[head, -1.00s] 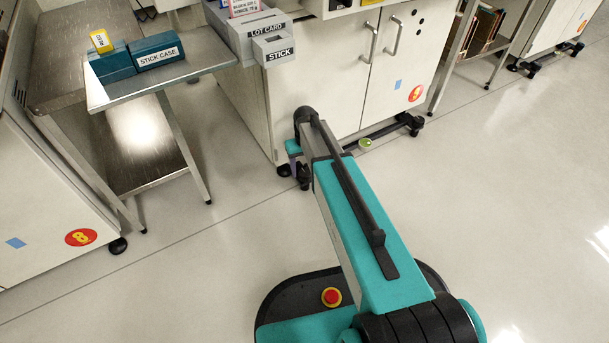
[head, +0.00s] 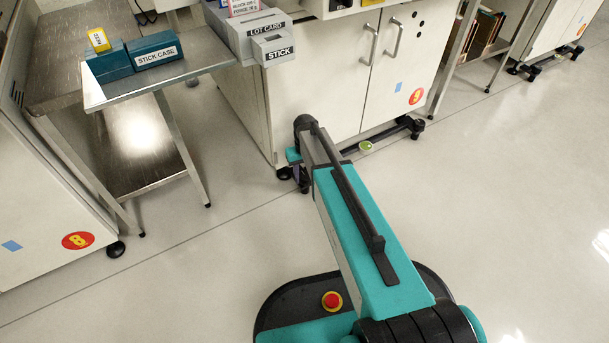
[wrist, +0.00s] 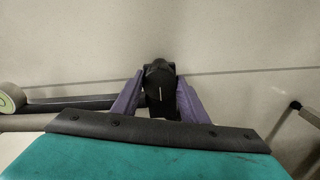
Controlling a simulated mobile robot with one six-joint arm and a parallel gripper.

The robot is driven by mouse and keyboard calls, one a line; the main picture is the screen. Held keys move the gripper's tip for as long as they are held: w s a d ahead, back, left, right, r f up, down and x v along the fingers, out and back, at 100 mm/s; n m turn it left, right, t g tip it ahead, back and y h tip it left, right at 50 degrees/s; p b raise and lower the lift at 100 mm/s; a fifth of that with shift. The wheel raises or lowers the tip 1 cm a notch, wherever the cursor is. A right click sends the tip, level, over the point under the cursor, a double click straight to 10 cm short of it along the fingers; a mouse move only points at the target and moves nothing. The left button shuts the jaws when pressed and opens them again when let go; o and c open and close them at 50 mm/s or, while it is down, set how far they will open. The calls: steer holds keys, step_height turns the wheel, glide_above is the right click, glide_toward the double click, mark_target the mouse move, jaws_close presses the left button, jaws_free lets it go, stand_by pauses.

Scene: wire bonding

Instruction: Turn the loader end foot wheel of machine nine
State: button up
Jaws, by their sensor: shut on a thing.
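Machine nine (head: 330,95) is the white cabinet with a red "9" sticker (head: 416,95) on its door. In the wrist view, the foot wheel (wrist: 159,88) is a dark knob with a short white line on its face. My gripper (wrist: 158,95) has its two purple fingers on either side of the wheel, shut on it. The white line looks close to upright. In the head view, my gripper (head: 300,181) is low at the machine's left front corner, on the loader end, mostly hidden behind my arm.
A dark bar runs under the machine, with a round green level (head: 366,146) on it. A steel table (head: 205,62) with stick cases stands left, beside machine eight (head: 45,200). The loader with a "LOT CARD" label (head: 267,31) overhangs above. Open floor lies right.

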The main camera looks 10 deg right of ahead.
steer(key=shift+r+n+p, duration=0.2)
steer(key=shift+n+p, duration=0.4)
steer(key=shift+p, duration=0.65)
steer(key=shift+p, duration=0.35)
steer(key=n+p, duration=0.3)
steer(key=p, duration=0.2)
steer(key=shift+n, duration=0.4)
steer(key=n+p, duration=0.3)
steer(key=p, duration=0.2)
steer(key=shift+n, duration=0.4)
steer(key=shift+f+n+p, duration=0.15)
steer(key=shift+n+p, duration=0.5)
steer(key=shift+n, duration=0.05)
steer(key=o, duration=1)
steer(key=shift+o, duration=0.2)
